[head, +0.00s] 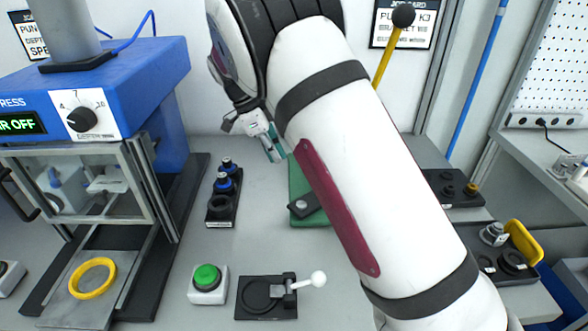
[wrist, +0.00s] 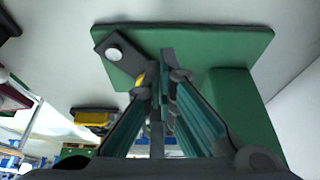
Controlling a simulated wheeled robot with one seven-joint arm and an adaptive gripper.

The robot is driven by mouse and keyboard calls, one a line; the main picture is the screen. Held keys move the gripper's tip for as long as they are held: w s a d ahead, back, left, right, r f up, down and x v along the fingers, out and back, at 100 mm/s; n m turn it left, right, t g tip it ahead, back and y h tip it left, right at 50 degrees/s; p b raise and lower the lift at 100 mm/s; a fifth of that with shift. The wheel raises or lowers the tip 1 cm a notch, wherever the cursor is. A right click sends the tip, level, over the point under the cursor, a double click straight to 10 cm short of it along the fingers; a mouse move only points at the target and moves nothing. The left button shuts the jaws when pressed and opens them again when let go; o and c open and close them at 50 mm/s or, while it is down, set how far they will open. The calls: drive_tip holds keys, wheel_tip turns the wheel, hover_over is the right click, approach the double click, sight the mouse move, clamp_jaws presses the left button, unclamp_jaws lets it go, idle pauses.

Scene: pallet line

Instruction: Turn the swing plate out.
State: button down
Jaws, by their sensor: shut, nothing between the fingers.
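The swing plate (head: 304,207) is a dark bar with a silver bolt at one end, lying on a green fixture (head: 296,180). My arm hides much of the fixture in the head view. In the wrist view, the swing plate (wrist: 125,60) lies slantwise over the edge of the green base (wrist: 220,42), its bolt end to the left. My gripper (wrist: 160,68) is shut and empty, its teal fingers close beside the plate's right end. Whether they touch it I cannot tell. In the head view, my gripper (head: 272,150) is beside the fixture's far end.
A blue press (head: 110,100) with a yellow ring (head: 92,278) stands left. A black holder (head: 222,207) with blue-topped parts, a green button (head: 207,278) and a toggle clamp (head: 268,296) are on the bench. A black-and-yellow lever (head: 390,45) rises behind my arm.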

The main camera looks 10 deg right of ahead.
drive_tip(key=x, duration=0.9)
drive_tip(key=shift+s+f+p, duration=0.1)
drive_tip(key=shift+p, duration=0.25)
drive_tip(key=d, duration=0.3)
drive_tip(key=shift+s+f+p, duration=0.1)
drive_tip(key=shift+s+p, duration=0.2)
drive_tip(key=shift+d, duration=0.5)
